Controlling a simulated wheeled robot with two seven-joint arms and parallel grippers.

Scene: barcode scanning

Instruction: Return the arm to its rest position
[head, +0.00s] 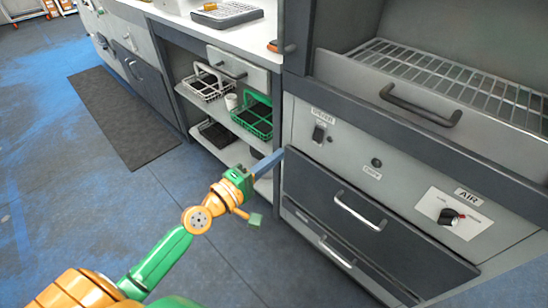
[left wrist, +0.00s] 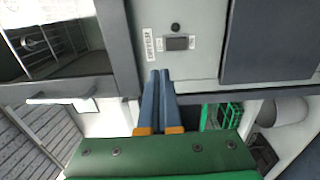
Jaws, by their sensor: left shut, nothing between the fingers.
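My left arm reaches in from the lower left in the head view. Its left gripper (head: 268,163) is in front of the cabinet, near the open shelves and the dark drawer (head: 345,205). In the left wrist view the two blue fingers of the left gripper (left wrist: 160,74) lie side by side, shut and empty. They point toward the grey panel with a labelled switch (left wrist: 177,43). I cannot tell whether the fingertips touch the cabinet. My right gripper is not in view.
Open shelves hold a green basket (head: 252,115), a white basket (head: 207,85) and a dark one (head: 216,133). A fume-hood-like cabinet with a handle (head: 420,105) and a wire rack (head: 450,75) stands right. A dark mat (head: 125,115) lies on the blue floor, which is open at left.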

